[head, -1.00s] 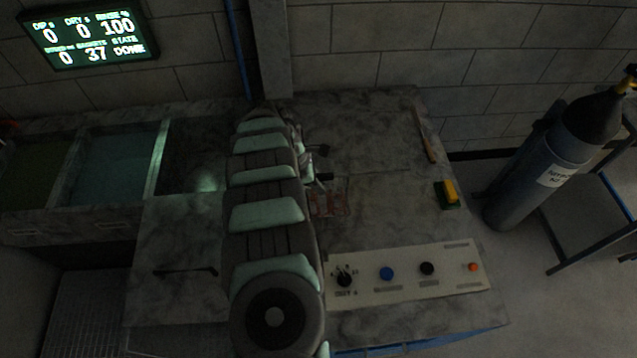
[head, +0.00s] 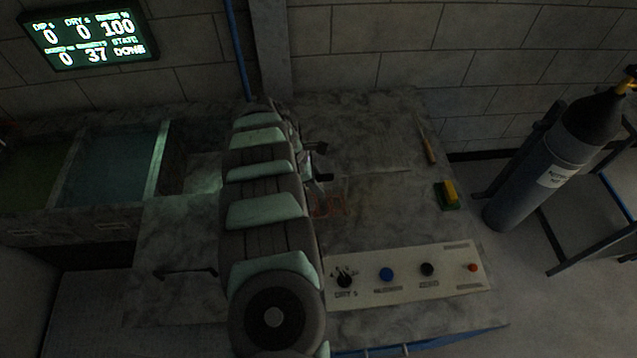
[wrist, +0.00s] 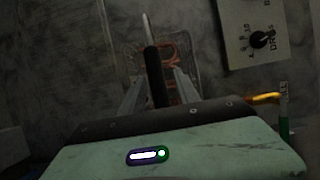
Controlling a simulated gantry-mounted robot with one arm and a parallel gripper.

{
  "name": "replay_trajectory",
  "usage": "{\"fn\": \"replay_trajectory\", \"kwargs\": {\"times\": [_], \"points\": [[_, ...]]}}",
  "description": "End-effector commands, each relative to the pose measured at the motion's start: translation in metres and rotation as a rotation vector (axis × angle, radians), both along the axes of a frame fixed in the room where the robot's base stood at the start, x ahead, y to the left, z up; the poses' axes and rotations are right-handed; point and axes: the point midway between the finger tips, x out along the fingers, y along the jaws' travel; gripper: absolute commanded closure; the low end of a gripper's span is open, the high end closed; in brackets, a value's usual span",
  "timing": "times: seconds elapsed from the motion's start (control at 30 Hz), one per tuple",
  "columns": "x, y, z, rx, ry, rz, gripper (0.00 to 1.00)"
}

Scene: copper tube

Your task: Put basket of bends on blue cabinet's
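The basket of bends shows in the wrist view as a clear wire-like outline with orange copper pieces (wrist: 173,62) inside. In the head view it is a faint reddish patch (head: 332,206) just right of my arm, mostly dark. A dark bar with a pale end (wrist: 152,62), seemingly its handle, runs between the fingers of my gripper (wrist: 160,80). Gaps show on both sides of the bar, so the fingers look open around it. A blue edge (head: 425,343), possibly of the blue cabinet, shows below the worktop front.
A control panel (head: 405,277) with knob and buttons lies at the front right. A yellow-green block (head: 447,195) and a thin tool (head: 427,145) lie at the right. Tanks (head: 110,165) stand left; a gas cylinder (head: 560,160) stands right. A lit display (head: 90,38) hangs behind.

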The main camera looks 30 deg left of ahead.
Motion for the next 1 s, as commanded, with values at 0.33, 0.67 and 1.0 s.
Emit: {"fn": "replay_trajectory", "kwargs": {"times": [0.33, 0.67, 1.0], "points": [[-0.012, 0.021, 0.065, 0.000, -0.006, 0.001, 0.62], [-0.022, 0.033, 0.099, -0.003, 0.000, -0.001, 0.62], [-0.023, 0.034, 0.101, -0.001, 0.000, 0.000, 0.62]]}}
